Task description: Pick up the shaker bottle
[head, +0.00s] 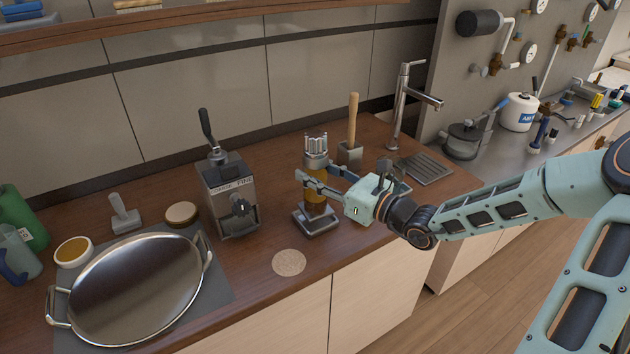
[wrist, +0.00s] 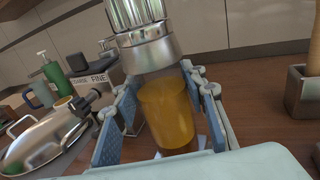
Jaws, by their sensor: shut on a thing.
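The shaker bottle (head: 315,155) has an amber body and a silver metal top with several upright prongs or ridges. It stands upright on or just above a square metal base (head: 325,226); I cannot tell whether it touches. My gripper (head: 311,183) reaches in from the right and is shut on the bottle's amber body. In the wrist view the bottle (wrist: 168,112) stands between the two blue-padded fingers (wrist: 165,115), with its metal top above them. The fingers partly hide the body in the head view.
A grey grinder (head: 230,195) stands left of the bottle. A wooden-handled tool in a grey holder (head: 350,154) stands close behind. The faucet (head: 400,105) and drain grate (head: 424,168) are to the right. A round coaster (head: 289,262) lies in front; a large metal tray (head: 135,290) is at left.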

